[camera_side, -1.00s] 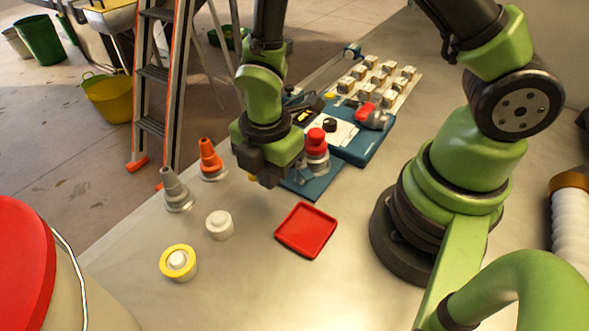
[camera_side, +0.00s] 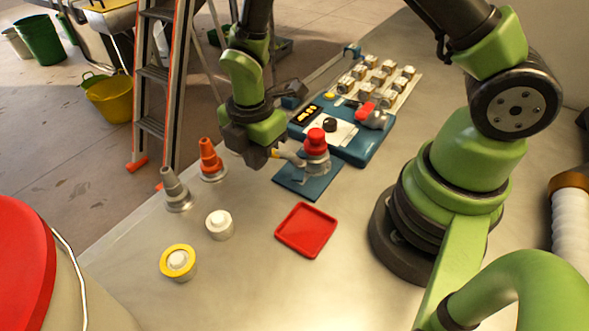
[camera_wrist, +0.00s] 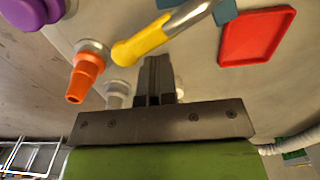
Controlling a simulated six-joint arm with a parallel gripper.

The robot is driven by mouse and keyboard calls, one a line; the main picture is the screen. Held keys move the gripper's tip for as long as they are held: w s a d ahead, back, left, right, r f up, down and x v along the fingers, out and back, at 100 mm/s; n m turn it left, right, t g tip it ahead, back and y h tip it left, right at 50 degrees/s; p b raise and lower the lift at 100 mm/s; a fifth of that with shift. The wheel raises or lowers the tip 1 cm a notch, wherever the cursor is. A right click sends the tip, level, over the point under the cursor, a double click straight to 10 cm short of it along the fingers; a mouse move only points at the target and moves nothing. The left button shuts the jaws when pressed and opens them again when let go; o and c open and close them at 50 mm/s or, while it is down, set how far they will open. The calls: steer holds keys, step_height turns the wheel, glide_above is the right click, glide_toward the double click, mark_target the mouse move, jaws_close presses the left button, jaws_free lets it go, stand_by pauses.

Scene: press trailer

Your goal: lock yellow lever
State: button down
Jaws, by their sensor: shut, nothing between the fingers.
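The yellow-tipped lever (camera_side: 276,153) sticks out to the left from the red-topped clamp (camera_side: 316,145) on the blue base. In the wrist view the lever's yellow grip (camera_wrist: 140,42) lies just ahead of my fingertips, with its metal rod running to the upper right. My gripper (camera_side: 258,161) is shut and empty, just left of the lever's yellow end in the side view. The wrist view shows the gripper's closed fingers (camera_wrist: 159,62) just below the grip; I cannot tell whether they touch it. The lever's pivot is partly hidden in the side view.
A blue device (camera_side: 350,140) with a red-handled switch stands behind the clamp. A red tray (camera_side: 306,230) lies in front. Orange (camera_side: 211,158) and grey (camera_side: 175,188) cones and two round pieces stand at left. A ladder stands beyond the table edge.

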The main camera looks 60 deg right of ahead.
steer(key=shift+w, duration=0.1)
steer(key=shift+w+d, duration=0.4)
steer(key=shift+d, duration=0.2)
steer(key=shift+w+d, duration=0.35)
steer(key=shift+d, duration=0.25)
steer(key=shift+a, duration=0.2)
steer(key=shift+a, duration=0.25)
step_height(320, 180, up, 10)
steer(key=shift+r, duration=0.1)
